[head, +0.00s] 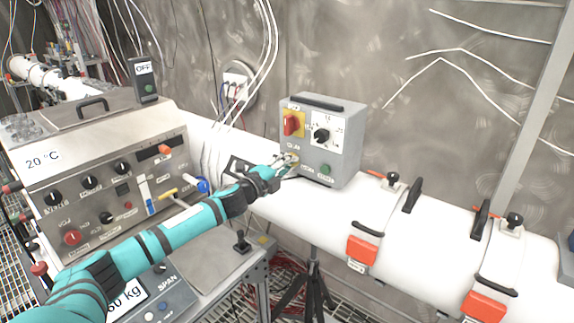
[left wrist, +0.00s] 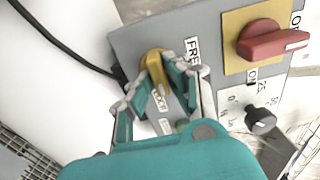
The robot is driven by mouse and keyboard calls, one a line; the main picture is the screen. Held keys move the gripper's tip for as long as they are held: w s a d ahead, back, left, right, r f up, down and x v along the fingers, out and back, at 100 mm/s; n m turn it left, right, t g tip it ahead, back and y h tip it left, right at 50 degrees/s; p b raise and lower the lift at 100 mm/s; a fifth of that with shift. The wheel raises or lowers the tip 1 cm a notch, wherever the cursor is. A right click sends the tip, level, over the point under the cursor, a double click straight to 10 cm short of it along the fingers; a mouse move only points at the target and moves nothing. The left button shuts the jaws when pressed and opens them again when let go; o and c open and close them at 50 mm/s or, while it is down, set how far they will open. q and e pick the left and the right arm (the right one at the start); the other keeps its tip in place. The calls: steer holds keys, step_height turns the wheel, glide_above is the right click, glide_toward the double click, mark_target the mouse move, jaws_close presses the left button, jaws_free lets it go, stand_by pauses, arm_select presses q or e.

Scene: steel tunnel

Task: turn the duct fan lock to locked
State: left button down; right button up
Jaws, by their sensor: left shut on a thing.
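The duct fan lock is a small yellow knob (left wrist: 153,56) on the grey control box (head: 346,150), with a FREE label (left wrist: 193,52) beside it. A second label, partly hidden by my fingers, sits below the knob. My left gripper (head: 287,163) reaches the lower left of the box face. In the left wrist view its fingers (left wrist: 166,72) are shut around the knob. Which label the knob points at I cannot tell. My right gripper is not in view.
The box also carries a red rotary switch (head: 291,124) on a yellow plate, a black dial (head: 321,136) and a green button (head: 325,169). A white duct (head: 415,228) with clamps runs behind and right. A steel instrument cabinet (head: 100,175) stands left, near my arm.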

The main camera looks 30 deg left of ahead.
arm_select(q)
steer(key=shift+f, duration=0.1)
steer(key=c, duration=1.3)
jaws_free()
steer(key=shift+s+a, duration=0.2)
steer(key=shift+s, duration=2.85)
steer(key=shift+s+a, duration=0.2)
steer(key=shift+s, duration=2.8)
